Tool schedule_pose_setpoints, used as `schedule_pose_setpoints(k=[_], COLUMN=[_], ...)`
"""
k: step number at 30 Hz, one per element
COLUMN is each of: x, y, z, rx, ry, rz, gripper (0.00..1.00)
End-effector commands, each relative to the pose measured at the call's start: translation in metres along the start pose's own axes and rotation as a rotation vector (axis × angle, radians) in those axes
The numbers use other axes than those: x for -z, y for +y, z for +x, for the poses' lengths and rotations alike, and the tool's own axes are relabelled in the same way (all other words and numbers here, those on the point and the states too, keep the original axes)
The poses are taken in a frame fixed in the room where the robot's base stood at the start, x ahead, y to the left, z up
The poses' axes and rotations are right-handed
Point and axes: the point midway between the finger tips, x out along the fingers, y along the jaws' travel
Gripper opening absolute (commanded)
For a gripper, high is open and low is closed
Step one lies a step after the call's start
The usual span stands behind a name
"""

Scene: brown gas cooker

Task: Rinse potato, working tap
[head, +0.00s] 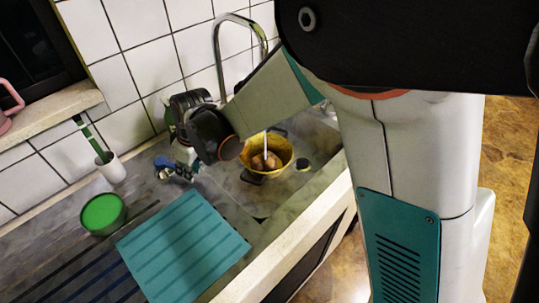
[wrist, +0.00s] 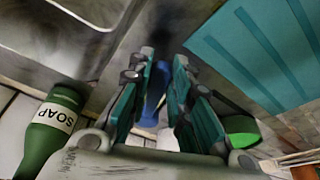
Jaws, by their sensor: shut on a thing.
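A brown potato (head: 272,162) lies in a yellow pot (head: 285,150) in the sink. The curved metal tap (head: 217,62) stands behind it, and a thin pale stream falls from the tap side onto the potato. My gripper (head: 178,168) is left of the pot, over the counter by the wall, away from the potato. In the wrist view my gripper (wrist: 163,62) has its teal fingers on both sides of a narrow blue thing (wrist: 154,92), and it is shut on this thing. Most of the blue thing is hidden by the fingers.
A teal ribbed mat (head: 180,250) and a green bowl (head: 102,213) lie on the counter. A white cup (head: 112,170) with a green-handled brush stands by the wall. A green soap bottle (wrist: 52,130) stands near my gripper. The tiled wall is close behind.

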Motion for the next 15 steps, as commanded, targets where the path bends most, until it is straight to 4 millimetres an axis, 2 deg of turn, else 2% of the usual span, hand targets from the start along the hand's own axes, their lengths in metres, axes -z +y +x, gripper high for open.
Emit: schedule_pose_setpoints(k=[15], x=[-0.0002], y=[0.0085], z=[0.0007], rx=[0.022], ry=[-0.001], rz=[-0.068], gripper=[0.07])
